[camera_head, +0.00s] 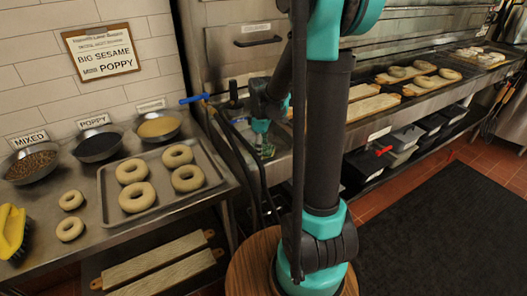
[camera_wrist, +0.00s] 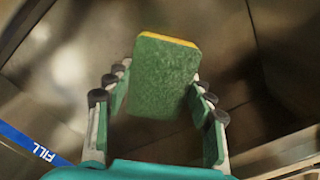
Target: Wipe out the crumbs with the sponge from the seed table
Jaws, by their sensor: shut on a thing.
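My gripper (camera_wrist: 160,92) is shut on the sponge (camera_wrist: 166,78), a green block with a yellow layer along its far edge. The sponge sits between the finger pads and sticks out past the tips. In the head view, my gripper (camera_head: 263,142) is right of the seed table, over the steel surface beside the kettle unit; the sponge is too small there to make out clearly. The seed table (camera_head: 90,228) is the steel table at left. No crumbs can be made out on it at this size.
On the seed table are bowls of mixed seeds (camera_head: 32,164), poppy (camera_head: 98,146) and sesame (camera_head: 158,127), a tray (camera_head: 205,205) with several bagels, two smaller loose bagels (camera_head: 70,228) and a yellow brush (camera_head: 12,230). Bare steel shows along the front. Boards (camera_head: 160,262) lie below.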

